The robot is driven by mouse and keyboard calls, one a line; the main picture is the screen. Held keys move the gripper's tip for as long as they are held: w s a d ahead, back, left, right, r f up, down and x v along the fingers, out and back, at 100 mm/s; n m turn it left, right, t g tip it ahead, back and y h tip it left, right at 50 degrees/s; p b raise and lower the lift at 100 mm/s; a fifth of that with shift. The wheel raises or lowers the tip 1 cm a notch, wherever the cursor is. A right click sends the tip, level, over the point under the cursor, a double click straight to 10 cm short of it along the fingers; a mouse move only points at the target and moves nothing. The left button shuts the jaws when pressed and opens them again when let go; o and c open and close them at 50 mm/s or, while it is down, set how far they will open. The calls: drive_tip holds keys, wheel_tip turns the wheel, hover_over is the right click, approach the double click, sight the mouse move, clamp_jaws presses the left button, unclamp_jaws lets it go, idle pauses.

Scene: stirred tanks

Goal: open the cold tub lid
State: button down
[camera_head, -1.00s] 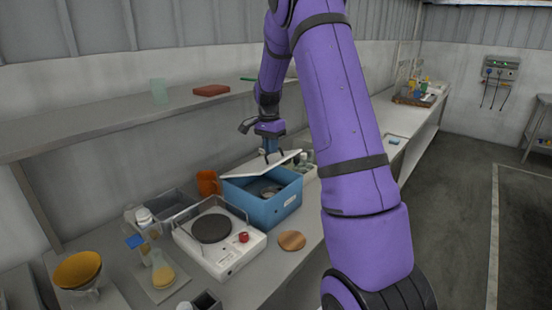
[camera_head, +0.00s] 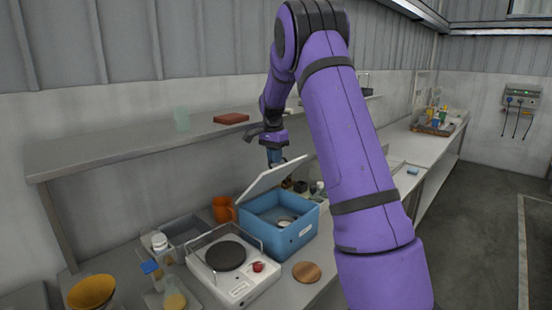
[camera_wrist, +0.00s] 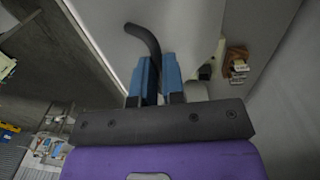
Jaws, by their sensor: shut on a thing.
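The cold tub is a blue box (camera_head: 290,238) on the bench, with small items inside it. Its white lid (camera_head: 270,180) is tilted up steeply from the back edge, so the tub's mouth is uncovered. My gripper (camera_head: 274,160) is above the lid's raised edge. In the wrist view, its blue fingers (camera_wrist: 156,80) are shut on a dark curved handle (camera_wrist: 146,40) in front of the pale lid surface (camera_wrist: 190,25). In the head view, the handle is too small to make out.
A white hotplate (camera_head: 238,285) stands left of the tub, with a wooden disc (camera_head: 307,272) in front. A shelf (camera_head: 120,150) runs above the bench. Small bottles stand right of the tub.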

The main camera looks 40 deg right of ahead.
drive_tip(key=shift+a+f, duration=0.2)
drive_tip(key=shift+f, duration=0.1)
drive_tip(key=c, duration=1.3)
unclamp_jaws()
drive_tip(key=shift+w+f, duration=0.15)
drive_tip(key=shift+w, duration=0.1)
drive_tip(key=shift+o, duration=0.5)
drive_tip(key=shift+s+d+r, duration=0.1)
drive_tip(key=shift+r, duration=0.1)
drive_tip(key=shift+r, duration=0.1)
drive_tip(key=shift+r, duration=0.3)
wheel_tip(320, 180, up, 10)
drive_tip(key=shift+w, duration=0.4)
